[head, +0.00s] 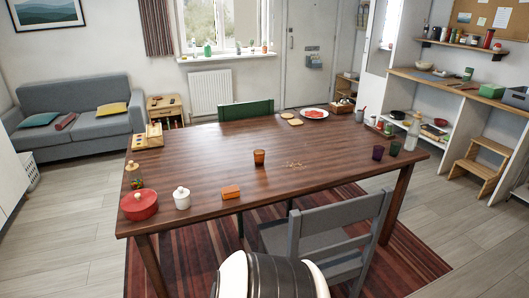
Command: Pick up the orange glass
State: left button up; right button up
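The orange glass (259,157) stands upright near the middle of the wooden table (320,165). It is small and see-through, and nothing touches it. Neither of my grippers is in the head view, so I cannot see how they stand relative to the glass.
A tangle of small tan pieces (294,165) lies just right of the glass. An orange block (231,192), white jar (181,198) and red pot (139,205) stand front left. Purple (377,152) and green (394,149) glasses stand right. A grey chair (330,235) is at the near side.

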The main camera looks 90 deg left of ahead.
aim_at(259, 158)
jog(key=u, duration=2.8)
jog(key=i+u, duration=0.1)
jog(key=u, duration=0.2)
